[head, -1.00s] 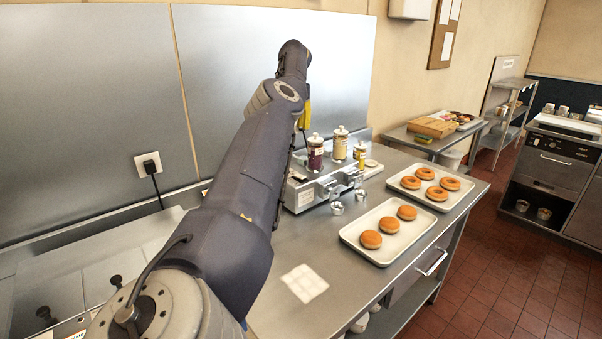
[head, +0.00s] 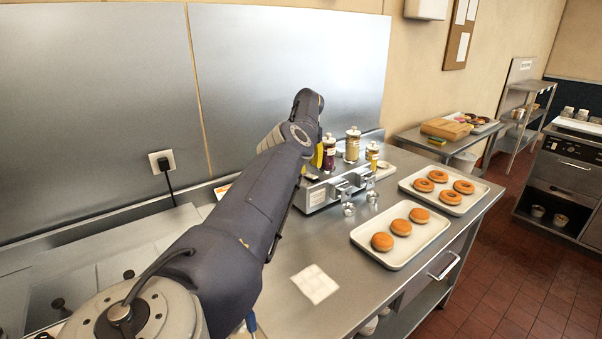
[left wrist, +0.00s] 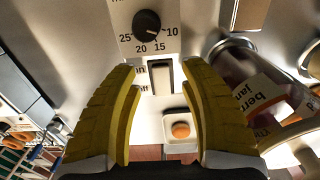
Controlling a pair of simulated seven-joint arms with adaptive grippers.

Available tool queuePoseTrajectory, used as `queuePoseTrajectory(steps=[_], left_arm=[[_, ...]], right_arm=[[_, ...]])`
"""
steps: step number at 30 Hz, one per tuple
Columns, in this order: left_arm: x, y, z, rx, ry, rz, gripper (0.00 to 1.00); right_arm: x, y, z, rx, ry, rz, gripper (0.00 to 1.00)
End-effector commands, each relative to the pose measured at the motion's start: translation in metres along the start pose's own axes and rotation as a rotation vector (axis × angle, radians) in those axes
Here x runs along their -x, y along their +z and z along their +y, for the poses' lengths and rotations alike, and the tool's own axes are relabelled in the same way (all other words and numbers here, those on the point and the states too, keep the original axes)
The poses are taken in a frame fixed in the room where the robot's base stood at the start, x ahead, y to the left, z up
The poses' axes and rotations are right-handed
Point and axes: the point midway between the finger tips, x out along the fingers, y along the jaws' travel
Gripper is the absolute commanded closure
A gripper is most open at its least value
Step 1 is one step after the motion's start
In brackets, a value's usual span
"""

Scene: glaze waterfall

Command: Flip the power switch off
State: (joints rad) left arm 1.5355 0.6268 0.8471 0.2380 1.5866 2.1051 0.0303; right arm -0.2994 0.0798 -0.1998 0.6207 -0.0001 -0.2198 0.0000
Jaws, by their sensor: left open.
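The power switch (left wrist: 161,77) is a narrow pale rocker in a dark frame on a metal panel, seen in the left wrist view. Partly covered "on/off" lettering stands to its left. My left gripper (left wrist: 159,66) is open, its two yellow fingers on either side of the switch, with nothing between them. I cannot tell whether a finger touches the panel. In the head view the gripper's yellow part (head: 318,157) shows by the metal glaze machine (head: 312,199), and my arm hides much of it. My right gripper is not in view.
A labelled jar (left wrist: 245,75) is close to the right finger. Doughnut trays (head: 372,261) and a white napkin (head: 315,284) lie on the steel counter.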

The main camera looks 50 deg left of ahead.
Motion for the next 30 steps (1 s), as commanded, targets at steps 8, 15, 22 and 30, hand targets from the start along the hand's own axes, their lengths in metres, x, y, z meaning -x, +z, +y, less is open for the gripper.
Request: queuePoseTrajectory(steps=[8, 15, 22, 30], left_arm=[[-0.023, -0.002, -0.003, -0.004, 0.001, 0.000, 0.56], [-0.026, -0.003, -0.003, -0.004, 0.000, 0.000, 0.56], [-0.026, -0.003, -0.003, -0.004, 0.000, 0.000, 0.59], [-0.026, -0.003, -0.003, -0.004, 0.000, 0.000, 0.90]], right_arm=[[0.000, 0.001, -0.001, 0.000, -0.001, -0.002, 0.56], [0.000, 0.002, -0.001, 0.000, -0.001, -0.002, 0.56], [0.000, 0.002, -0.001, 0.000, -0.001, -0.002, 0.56], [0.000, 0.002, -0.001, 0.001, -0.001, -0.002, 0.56]])
